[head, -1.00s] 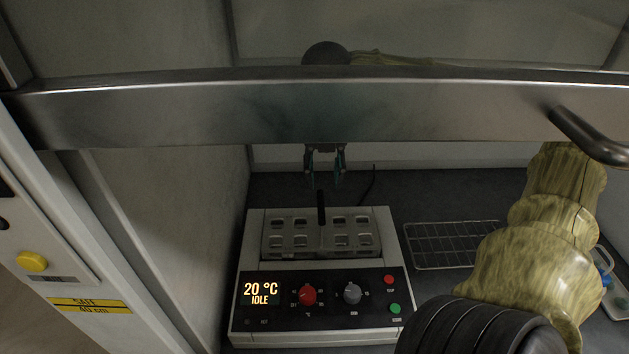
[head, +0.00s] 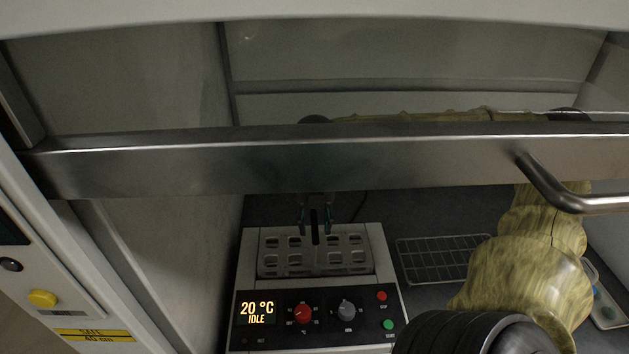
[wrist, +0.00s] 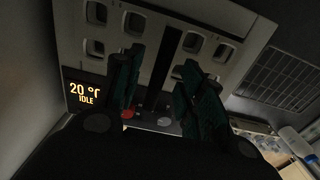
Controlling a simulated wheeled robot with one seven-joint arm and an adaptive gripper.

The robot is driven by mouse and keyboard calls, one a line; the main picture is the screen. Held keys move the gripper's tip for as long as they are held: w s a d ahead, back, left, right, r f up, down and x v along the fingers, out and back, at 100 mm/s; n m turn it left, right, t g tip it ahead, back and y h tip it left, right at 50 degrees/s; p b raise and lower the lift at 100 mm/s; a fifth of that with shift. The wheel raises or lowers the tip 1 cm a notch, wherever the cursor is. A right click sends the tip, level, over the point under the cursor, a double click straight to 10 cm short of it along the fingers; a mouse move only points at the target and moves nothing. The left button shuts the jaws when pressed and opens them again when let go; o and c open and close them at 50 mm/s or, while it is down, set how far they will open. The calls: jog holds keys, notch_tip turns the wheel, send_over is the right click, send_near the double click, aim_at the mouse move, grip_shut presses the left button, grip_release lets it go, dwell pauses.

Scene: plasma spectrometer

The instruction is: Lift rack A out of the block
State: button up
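Rack A (head: 285,259) is a pale rack with two rows of openings, seated in the heating block (head: 249,269). A black upright handle (head: 315,227) rises from its middle. My gripper (head: 316,224) is over the rack, its fingers on either side of the top of the handle. In the wrist view my gripper (wrist: 160,90) has its two green-padded fingers spread, with the dark handle (wrist: 163,66) between them and gaps on both sides. The rack also shows there (wrist: 184,64). The upper part of my gripper is hidden behind the sash bar in the head view.
A steel sash bar (head: 250,166) with a handle (head: 570,200) crosses in front of my arm. A wire rack (head: 440,262) lies right of the block. The hood's side wall (head: 165,260) is close on the left. The block's display reads 20 °C, IDLE.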

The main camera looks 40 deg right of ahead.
jog(key=shift+f, duration=1.2)
grip_shut()
